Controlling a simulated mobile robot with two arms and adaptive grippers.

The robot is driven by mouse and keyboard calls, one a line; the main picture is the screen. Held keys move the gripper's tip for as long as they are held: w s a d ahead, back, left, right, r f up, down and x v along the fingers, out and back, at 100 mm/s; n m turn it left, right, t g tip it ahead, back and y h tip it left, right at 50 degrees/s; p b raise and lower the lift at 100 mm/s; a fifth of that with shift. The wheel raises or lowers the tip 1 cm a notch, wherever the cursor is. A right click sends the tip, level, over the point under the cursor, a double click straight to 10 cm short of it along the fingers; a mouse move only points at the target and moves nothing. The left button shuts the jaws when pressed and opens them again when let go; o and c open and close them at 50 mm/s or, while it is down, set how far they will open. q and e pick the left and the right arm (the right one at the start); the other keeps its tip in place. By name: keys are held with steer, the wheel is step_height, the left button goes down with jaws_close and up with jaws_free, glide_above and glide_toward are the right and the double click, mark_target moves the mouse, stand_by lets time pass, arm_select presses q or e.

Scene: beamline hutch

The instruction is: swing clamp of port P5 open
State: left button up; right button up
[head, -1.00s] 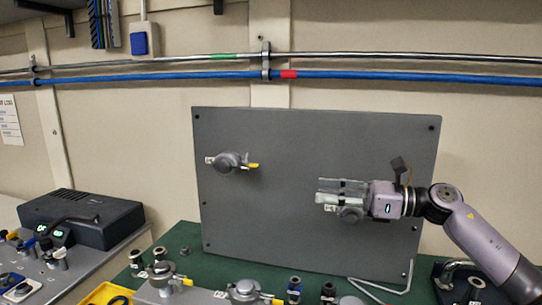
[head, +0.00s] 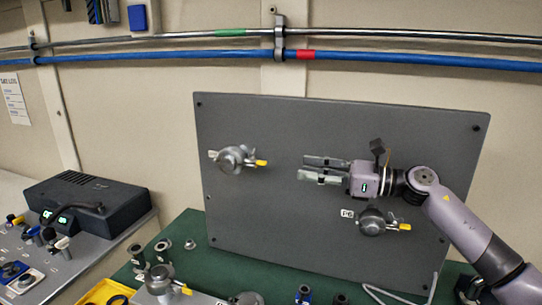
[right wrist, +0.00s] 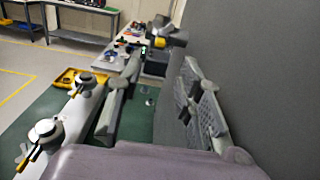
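Two clamped ports are on the grey upright panel (head: 290,120). The upper-left port (head: 232,158) has a round grey clamp with a yellow-tipped lever pointing right; its label is too small to read. It also shows beyond my fingers in the right wrist view (right wrist: 168,34). The lower-right port (head: 371,222) is labelled P6 and has a similar yellow-tipped lever. My right gripper (head: 312,169) is right of the upper-left port, apart from it, with fingers pointing left towards it. In the right wrist view, its fingers (right wrist: 162,78) are spread and empty. My left gripper is not in view.
More clamped fittings (head: 160,280) stand on the bench in front of the panel, near a yellow tray (head: 103,293). A dark box (head: 85,200) stands at the left. The panel between gripper and upper-left port is clear. Pipes run along the wall above.

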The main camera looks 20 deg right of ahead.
mark_target(266, 164)
steer(key=p+x, duration=0.3)
steer(key=x, duration=0.6)
steer(key=shift+a+r, duration=0.1)
steer(key=shift+w+a+p, duration=0.2)
steer(key=shift+w+p, duration=0.1)
steer(key=shift+p, duration=0.05)
jaws_close()
